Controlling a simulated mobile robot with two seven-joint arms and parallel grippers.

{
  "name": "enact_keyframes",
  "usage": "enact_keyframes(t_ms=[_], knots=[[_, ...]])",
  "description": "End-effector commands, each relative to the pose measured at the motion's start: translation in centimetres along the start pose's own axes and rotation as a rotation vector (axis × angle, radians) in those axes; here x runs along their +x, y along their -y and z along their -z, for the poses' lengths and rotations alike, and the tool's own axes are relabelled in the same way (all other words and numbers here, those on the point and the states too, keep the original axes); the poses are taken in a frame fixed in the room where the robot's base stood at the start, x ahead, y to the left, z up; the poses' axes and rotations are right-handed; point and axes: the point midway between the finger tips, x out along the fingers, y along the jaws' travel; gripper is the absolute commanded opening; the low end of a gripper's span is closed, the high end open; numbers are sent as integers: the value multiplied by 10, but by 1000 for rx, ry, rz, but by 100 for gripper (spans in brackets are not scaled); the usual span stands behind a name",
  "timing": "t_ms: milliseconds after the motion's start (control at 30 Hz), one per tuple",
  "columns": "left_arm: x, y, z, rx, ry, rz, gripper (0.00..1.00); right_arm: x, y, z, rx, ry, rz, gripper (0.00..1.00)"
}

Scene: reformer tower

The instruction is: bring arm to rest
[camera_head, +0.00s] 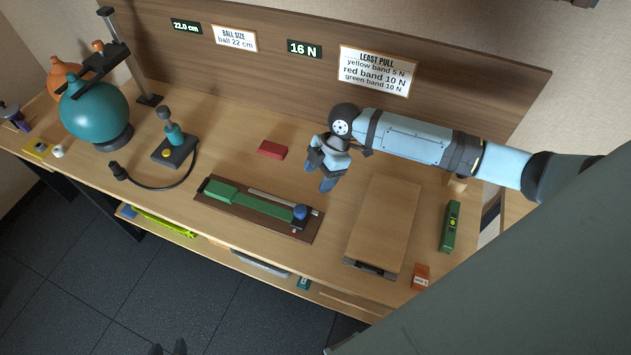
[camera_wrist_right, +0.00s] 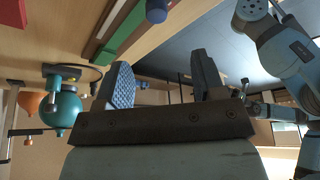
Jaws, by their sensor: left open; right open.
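My right gripper (camera_head: 320,172) hangs above the bench in the head view, between the red block and the wooden board. Its arm comes in from the right. In the right wrist view its two fingers (camera_wrist_right: 162,82) stand apart with nothing between them. Two small dark tips, which look like my left gripper (camera_head: 168,348), show at the bottom edge of the head view, over the floor. They are apart and hold nothing visible; the rest of that arm is cut off there. Blue-grey arm links of mine also show at the right of the wrist view.
On the bench (camera_head: 335,210) stand a teal ball (camera_head: 94,110) under a post gauge, a hand pump (camera_head: 174,145), a red block (camera_head: 272,149), a band fixture (camera_head: 258,208), a wooden board (camera_head: 385,222) and a green bar (camera_head: 450,227). Open floor (camera_head: 90,290) lies in front.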

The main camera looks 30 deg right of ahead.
Motion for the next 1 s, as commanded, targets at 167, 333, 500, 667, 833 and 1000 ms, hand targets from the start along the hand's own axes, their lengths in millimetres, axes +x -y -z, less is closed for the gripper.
enact_keyframes(t_ms=[167,333,500,667,833,1000], knots=[[0,0,1,1,-1,0,43,0,0,0,0,0,0,63],[0,1,1,1,-2,0,43,0,0,0,0,0,0,63],[0,1,1,2,-2,2,43,2,1,1,3,-2,-3,63],[-1,2,2,2,-2,3,43,29,14,18,74,-49,-67,63],[-3,3,6,3,-4,5,43,75,46,52,286,-180,-244,63],[-5,4,9,4,-5,7,43,97,84,70,554,-326,-440,63]])
